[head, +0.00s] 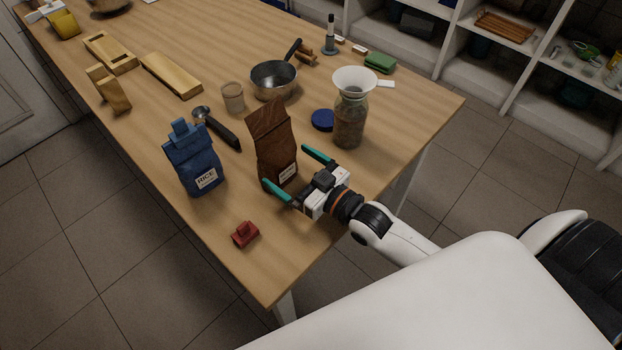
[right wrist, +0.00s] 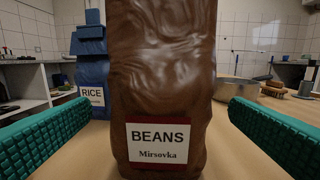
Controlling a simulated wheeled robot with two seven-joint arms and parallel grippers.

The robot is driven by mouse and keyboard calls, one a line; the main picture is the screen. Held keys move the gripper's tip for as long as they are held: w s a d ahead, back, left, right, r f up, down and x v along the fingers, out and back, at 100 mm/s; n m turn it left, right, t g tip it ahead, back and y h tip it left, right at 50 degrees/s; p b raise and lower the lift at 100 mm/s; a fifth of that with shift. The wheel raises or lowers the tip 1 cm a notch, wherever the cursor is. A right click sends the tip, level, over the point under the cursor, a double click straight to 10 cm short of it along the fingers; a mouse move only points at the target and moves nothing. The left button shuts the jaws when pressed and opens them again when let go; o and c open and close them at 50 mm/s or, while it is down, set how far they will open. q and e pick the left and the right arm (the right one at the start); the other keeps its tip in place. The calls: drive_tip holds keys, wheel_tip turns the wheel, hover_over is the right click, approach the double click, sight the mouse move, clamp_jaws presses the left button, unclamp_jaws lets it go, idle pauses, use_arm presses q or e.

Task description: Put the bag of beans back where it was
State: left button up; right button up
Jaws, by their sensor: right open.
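The brown bag of beans (head: 272,142) stands upright on the wooden table, its label low on the front. In the right wrist view the bag (right wrist: 160,80) fills the middle, with "BEANS Mirsovka" readable. My right gripper (head: 290,172) is open, with its green fingers to either side of the bag's near part. In the right wrist view the fingers (right wrist: 160,130) show apart from the bag, with a gap on each side. My left gripper is not in view.
A blue rice bag (head: 194,160) stands left of the beans. A red clip-like object (head: 245,234) lies near the table's front edge. A jar with a funnel (head: 350,115), a blue lid (head: 322,120), a glass (head: 232,97), a scoop (head: 218,128) and a pan (head: 273,80) stand around.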

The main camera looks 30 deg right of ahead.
drive_tip(key=shift+v, duration=2.75)
